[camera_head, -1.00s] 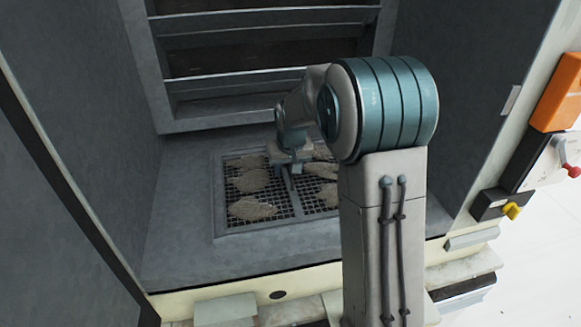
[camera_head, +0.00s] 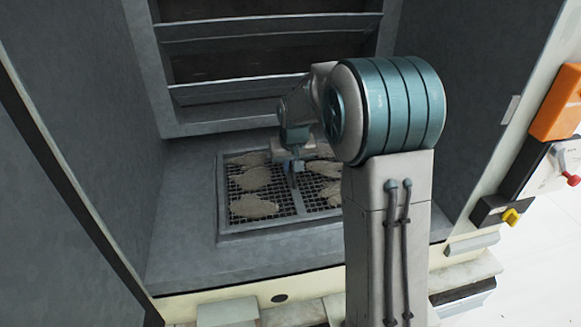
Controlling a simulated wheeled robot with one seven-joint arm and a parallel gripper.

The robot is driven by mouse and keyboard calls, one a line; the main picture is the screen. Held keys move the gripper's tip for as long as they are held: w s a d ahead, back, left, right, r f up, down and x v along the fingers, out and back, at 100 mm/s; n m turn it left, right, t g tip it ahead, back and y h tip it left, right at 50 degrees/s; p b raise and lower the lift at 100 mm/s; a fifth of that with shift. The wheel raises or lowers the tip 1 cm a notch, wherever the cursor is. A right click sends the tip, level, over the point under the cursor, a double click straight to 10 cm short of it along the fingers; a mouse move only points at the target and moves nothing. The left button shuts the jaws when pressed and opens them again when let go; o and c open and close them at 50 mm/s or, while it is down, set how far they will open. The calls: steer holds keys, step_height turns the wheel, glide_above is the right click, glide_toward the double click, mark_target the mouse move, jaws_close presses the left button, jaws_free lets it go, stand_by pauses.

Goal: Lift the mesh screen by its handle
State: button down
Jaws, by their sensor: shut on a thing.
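The mesh screen (camera_head: 284,205) is a framed dark grid with a bar across its middle, at the floor of the grey housing. Several pale, matted clumps (camera_head: 254,206) lie on it. My gripper (camera_head: 293,172) is over the middle of the screen, pointing down, and is shut on what appears to be the screen's handle. The handle itself is mostly hidden by my gripper. My arm covers the right part of the screen. The screen's frame appears slightly above the floor, with a narrow side edge showing.
Grey walls (camera_head: 88,120) stand at left and right, and a slatted louvre (camera_head: 270,60) is at the back. A cream front ledge (camera_head: 240,292) runs below. An orange box (camera_head: 556,98) and a yellow knob (camera_head: 511,217) are outside at right.

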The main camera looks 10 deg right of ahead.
steer(key=shift+r+p, duration=1.2)
steer(key=shift+r, duration=1)
